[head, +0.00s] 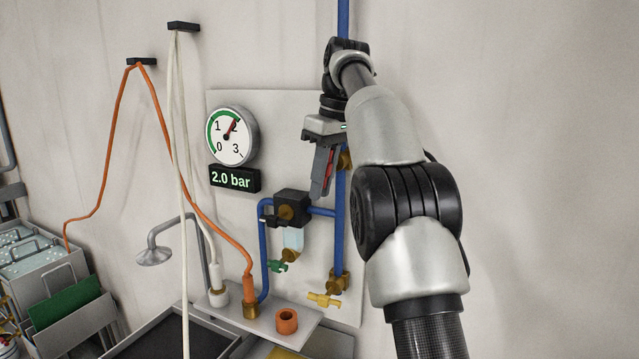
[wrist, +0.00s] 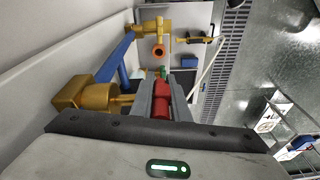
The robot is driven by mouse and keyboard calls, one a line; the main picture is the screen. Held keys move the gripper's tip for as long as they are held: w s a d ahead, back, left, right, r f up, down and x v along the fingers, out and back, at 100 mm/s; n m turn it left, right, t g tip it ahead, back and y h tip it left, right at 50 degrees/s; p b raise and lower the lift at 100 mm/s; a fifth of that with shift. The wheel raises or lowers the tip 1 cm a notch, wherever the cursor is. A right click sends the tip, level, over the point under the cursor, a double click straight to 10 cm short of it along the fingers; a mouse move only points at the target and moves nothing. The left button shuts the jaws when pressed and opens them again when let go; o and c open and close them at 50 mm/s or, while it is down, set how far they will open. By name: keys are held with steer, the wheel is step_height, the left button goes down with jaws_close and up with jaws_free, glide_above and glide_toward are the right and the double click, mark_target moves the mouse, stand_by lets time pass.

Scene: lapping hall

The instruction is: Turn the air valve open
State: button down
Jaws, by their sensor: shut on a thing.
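The air valve has a brass body (head: 345,160) on the vertical blue pipe (head: 341,215) and a red handle (head: 329,168). In the wrist view the red handle (wrist: 161,101) sits between my fingers, with the brass body (wrist: 95,92) to its left. My gripper (head: 319,188) points down in front of the pipe and is shut on the handle; the fingers hide part of it, so its exact angle is hard to tell. The wrist view also shows my gripper (wrist: 163,90). The round gauge (head: 232,136) has its needle near 2, and the display (head: 234,179) reads 2.0 bar.
Below are a dark regulator (head: 292,207), a small green tap (head: 278,266) and a yellow tap (head: 325,300). An orange hose (head: 249,280) and white hoses (head: 178,130) hang at the left. The wall at the right is bare.

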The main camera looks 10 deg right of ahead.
steer(key=shift+s+d+f+h, duration=0.1)
steer(key=shift+f+h, duration=0.05)
steer(key=shift+h, duration=0.15)
stand_by(0.6)
steer(key=c, duration=1.7)
jaws_free()
